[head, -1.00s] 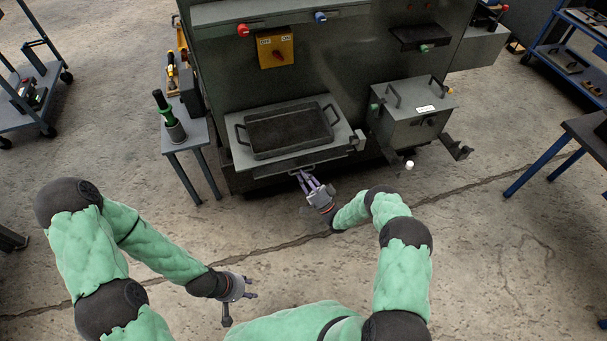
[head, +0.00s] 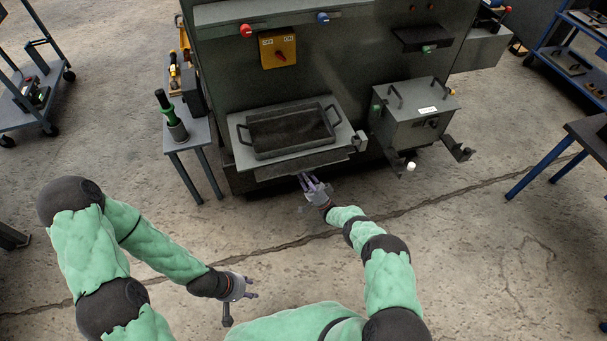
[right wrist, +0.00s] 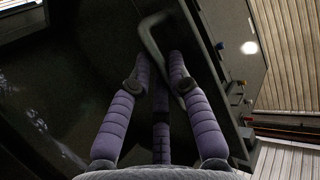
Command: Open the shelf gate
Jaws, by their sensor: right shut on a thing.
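The shelf gate (head: 300,166) is a grey panel with its top edge along the front of the light shelf (head: 240,152) on the dark machine. It appears tilted outward at the bottom. My right gripper (head: 305,180) is at the gate's lower front. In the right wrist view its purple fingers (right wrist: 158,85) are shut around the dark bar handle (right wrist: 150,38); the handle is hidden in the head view. My left gripper (head: 254,287) is open and empty, low over the floor, well away from the gate.
A dark tray (head: 257,152) with handles sits on the shelf. A grey box (head: 410,130) with a lid stands to the right. The floor in front is clear.

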